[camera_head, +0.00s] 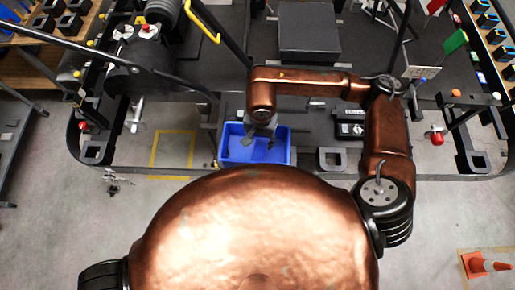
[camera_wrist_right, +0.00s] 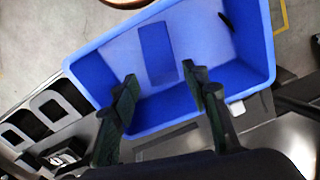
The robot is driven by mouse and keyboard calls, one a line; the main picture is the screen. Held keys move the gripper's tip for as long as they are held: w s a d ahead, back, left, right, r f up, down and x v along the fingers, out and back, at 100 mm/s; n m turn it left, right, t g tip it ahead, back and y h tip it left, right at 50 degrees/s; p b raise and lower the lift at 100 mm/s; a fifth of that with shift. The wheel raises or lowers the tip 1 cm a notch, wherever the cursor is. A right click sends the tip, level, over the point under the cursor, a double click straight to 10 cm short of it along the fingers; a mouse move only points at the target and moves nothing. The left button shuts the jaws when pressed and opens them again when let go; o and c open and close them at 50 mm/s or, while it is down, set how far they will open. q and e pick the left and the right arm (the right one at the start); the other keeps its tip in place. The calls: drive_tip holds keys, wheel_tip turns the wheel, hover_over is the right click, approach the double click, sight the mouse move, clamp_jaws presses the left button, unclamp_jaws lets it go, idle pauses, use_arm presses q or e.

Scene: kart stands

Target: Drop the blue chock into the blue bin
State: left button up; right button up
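The blue bin (camera_head: 281,151) sits below the copper right arm in the head view, at the near edge of the dark stand. It also fills the upper middle of the right wrist view (camera_wrist_right: 255,45). A flat, darker blue rectangular block, which looks like the blue chock (camera_wrist_right: 157,52), lies inside the bin on its floor. My right gripper (camera_head: 259,138) is over the bin, pointing down. In the right wrist view its two dark fingers (camera_wrist_right: 159,72) are apart with nothing held between them, and the chock shows beyond them. My left gripper does not show.
A dark box-like block (camera_head: 310,28) is on the stand behind the arm. A black case (camera_head: 350,125) is right of the bin. An orange cone (camera_head: 487,265) is on the floor at lower right. Clear floor lies left of the bin.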

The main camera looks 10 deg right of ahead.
drive_tip(key=shift+o, duration=1.3)
wheel_tip(320, 180, up, 12)
